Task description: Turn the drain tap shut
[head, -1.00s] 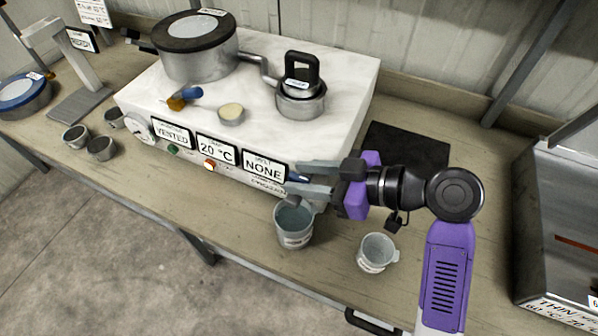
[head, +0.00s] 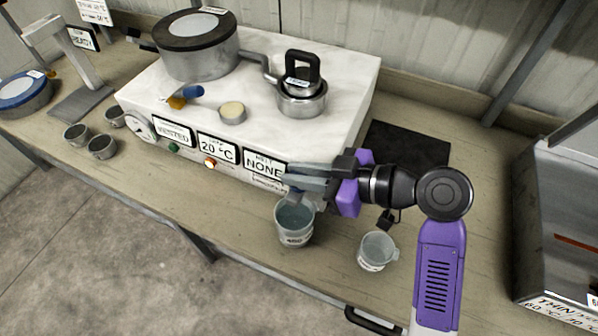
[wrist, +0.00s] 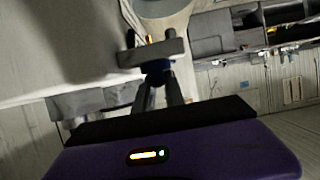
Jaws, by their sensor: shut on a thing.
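The drain tap is at the front right corner of the white machine (head: 330,75), above a grey jug (head: 294,222). My gripper (head: 298,180) is shut on the tap's blue handle, and its fingers mostly cover the tap in the head view. In the wrist view, a bit of the blue handle (wrist: 157,67) shows between my fingers, with a grey bar (wrist: 152,52) just beyond it. How far the tap is turned cannot be told. The jug stands on the bench below the tap, with greyish contents.
A second small jug (head: 377,251) stands to the right of the first, near the bench's front edge. A black mat (head: 408,143) lies behind my arm. A metal box (head: 562,225) stands at the far right. A pot (head: 197,50) and a lidded vessel (head: 302,98) sit on the machine.

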